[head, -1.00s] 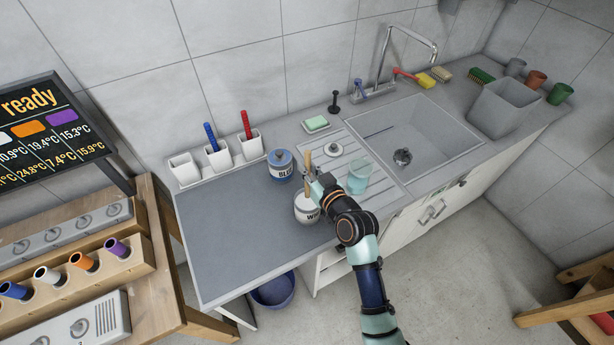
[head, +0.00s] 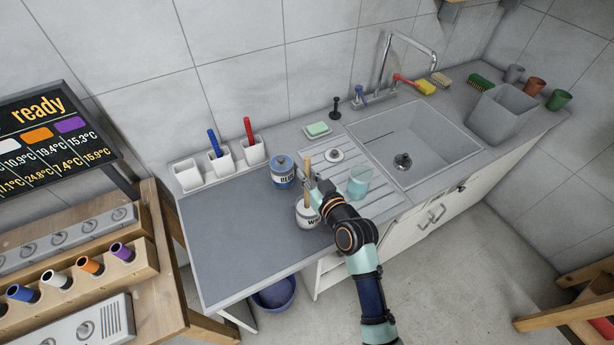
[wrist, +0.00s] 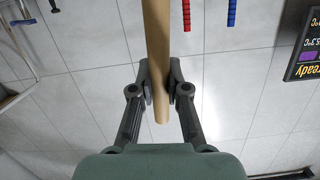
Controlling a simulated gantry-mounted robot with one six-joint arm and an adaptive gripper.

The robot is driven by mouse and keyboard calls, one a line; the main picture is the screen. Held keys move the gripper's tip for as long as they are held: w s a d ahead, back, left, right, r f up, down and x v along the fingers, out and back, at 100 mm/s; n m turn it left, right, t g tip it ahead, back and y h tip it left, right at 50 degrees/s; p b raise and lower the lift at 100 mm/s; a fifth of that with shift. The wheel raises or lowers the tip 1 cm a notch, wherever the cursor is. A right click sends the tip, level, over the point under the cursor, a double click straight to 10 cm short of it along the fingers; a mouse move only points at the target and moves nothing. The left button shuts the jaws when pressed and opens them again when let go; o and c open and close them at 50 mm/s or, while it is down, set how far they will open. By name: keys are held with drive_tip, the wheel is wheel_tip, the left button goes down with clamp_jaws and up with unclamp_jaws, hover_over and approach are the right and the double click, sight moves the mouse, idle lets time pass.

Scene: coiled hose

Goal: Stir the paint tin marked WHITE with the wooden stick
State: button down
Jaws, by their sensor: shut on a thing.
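The white paint tin (head: 308,218) stands on the worktop near its front edge, its label partly hidden by my arm. The wooden stick (head: 307,167) stands nearly upright over the tin, its lower end at the tin's mouth; how deep it reaches is hidden. My gripper (head: 313,190) is shut on the stick just above the tin. The wrist view shows the stick (wrist: 158,50) between the two fingers (wrist: 159,85).
A turquoise glass (head: 359,182) stands close to the right of my gripper. White holders (head: 221,162) line the back left, and the sink (head: 425,140) is at right. The left worktop (head: 230,230) is clear.

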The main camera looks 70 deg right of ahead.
drive_tip(key=shift+w+d+r+p, duration=0.1)
drive_tip(key=shift+d+r+p, duration=0.15)
drive_tip(key=shift+r+p, duration=0.9)
drive_tip(key=shift+w+d+r+p, duration=0.1)
drive_tip(key=shift+d+r+p, duration=0.4)
drive_tip(key=shift+r, duration=1.05)
drive_tip(key=shift+w+d+r+p, duration=0.1)
drive_tip(key=shift+r+p, duration=0.95)
drive_tip(key=shift+r, duration=0.3)
wheel_tip(320, 180, up, 5)
drive_tip(key=p, duration=0.4)
drive_tip(key=shift+r, duration=0.1)
drive_tip(key=shift+a, duration=0.1)
